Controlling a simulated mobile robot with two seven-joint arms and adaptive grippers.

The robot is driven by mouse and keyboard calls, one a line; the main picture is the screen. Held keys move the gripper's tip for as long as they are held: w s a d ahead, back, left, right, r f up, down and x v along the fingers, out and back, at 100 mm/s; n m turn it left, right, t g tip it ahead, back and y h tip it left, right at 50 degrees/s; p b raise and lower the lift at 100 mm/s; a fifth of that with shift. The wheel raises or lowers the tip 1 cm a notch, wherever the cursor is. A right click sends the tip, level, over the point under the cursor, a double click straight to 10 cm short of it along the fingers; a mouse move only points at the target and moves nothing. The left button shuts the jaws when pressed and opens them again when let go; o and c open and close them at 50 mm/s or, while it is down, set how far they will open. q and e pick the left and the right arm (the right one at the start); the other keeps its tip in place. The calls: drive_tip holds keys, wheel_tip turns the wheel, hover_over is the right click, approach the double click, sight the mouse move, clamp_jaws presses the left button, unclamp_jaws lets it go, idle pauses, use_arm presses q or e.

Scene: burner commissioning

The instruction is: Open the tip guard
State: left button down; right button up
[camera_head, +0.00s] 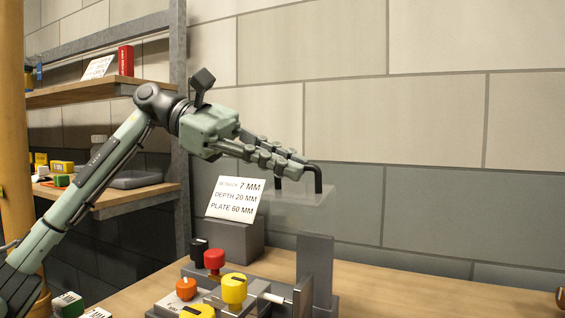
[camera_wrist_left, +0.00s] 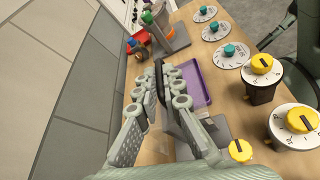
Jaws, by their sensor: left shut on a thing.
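The tip guard (camera_head: 300,196) is a clear, see-through panel with a black bent handle (camera_head: 317,178). In the head view it is raised above the burner fixture and lies about level. My left gripper (camera_head: 296,165) comes in from the left and is shut on the handle. In the left wrist view the fingers (camera_wrist_left: 167,78) close around the dark handle, and the clear panel is hard to make out. The fixture below has a grey upright plate (camera_head: 316,270), a red knob (camera_head: 214,260), an orange knob (camera_head: 186,288) and a yellow knob (camera_head: 234,289). My right gripper is not in view.
A sign (camera_head: 236,199) with 7 MM, 20 MM and 60 MM stands on a grey block behind the fixture. Shelves (camera_head: 100,91) stand at the left. The left wrist view shows a purple tray (camera_wrist_left: 194,86) and several dials with teal or yellow knobs (camera_wrist_left: 228,50).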

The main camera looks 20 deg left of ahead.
use_arm(q)
drive_tip(key=shift+w+f, duration=0.15)
drive_tip(key=c, duration=1.6)
unclamp_jaws()
drive_tip(key=shift+c, duration=0.2)
drive_tip(key=v, duration=1.2)
